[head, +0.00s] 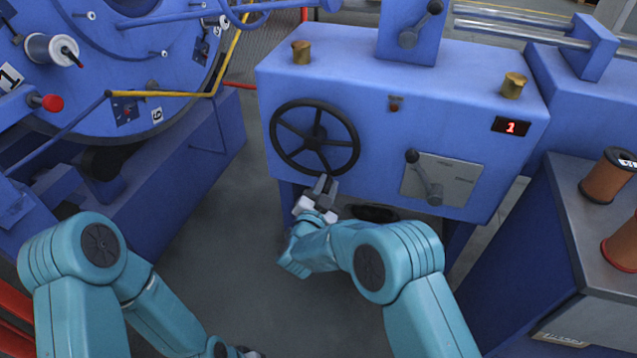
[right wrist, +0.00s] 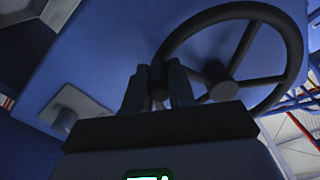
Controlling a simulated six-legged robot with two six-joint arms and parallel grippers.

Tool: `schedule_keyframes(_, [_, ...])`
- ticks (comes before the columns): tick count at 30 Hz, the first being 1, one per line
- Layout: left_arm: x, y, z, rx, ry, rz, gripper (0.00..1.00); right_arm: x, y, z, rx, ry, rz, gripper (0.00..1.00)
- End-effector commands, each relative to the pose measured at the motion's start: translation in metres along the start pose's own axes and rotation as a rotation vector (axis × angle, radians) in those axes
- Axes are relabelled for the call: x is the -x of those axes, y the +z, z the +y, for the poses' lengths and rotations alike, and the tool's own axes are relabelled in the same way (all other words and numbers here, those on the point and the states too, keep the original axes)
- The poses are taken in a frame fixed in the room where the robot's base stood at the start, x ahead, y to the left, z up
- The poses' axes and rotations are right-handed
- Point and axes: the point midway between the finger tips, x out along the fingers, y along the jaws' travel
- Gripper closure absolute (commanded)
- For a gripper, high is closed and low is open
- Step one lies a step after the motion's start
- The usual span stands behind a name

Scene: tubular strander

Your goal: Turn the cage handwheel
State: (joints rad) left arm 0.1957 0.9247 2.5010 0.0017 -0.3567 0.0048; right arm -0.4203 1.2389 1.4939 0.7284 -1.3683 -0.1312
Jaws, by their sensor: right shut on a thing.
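The cage handwheel (head: 315,137) is a black spoked wheel on the front of a blue machine housing. It also shows in the right wrist view (right wrist: 222,90), with its rim running down to my fingers. My right gripper (head: 326,183) is at the bottom of the wheel in the head view. In the right wrist view my right gripper (right wrist: 160,88) has its two fingers on either side of a dark piece at the rim, shut on it. My left gripper (head: 235,350) is low at the bottom edge, mostly cut off; its fingers cannot be made out.
On the blue housing (head: 385,80) are a grey plate with a lever (head: 425,178), a red display reading 1 (head: 511,127) and two brass knobs. A large blue drum (head: 110,60) with a bobbin stands left. A bench with copper spools (head: 608,176) stands right. Grey floor lies between.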

Motion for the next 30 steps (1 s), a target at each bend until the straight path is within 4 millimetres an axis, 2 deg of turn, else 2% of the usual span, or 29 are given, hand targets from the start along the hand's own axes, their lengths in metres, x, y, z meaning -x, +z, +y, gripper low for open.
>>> schedule_keyframes(1, [0.007, 0.001, 0.003, -0.003, 0.0, -0.003, 0.5, -0.002, -0.009, 0.004, 0.044, 0.009, 0.003, 1.0])
schedule_keyframes(18, [0.044, 0.012, 0.023, -0.031, 0.003, -0.03, 0.5, -0.002, -0.06, 0.018, 0.57, 0.009, 0.001, 1.0])
schedule_keyframes(30, [0.062, 0.012, 0.029, -0.03, 0.003, -0.03, 0.5, -0.002, -0.084, 0.018, 0.808, 0.007, 0.002, 1.0])
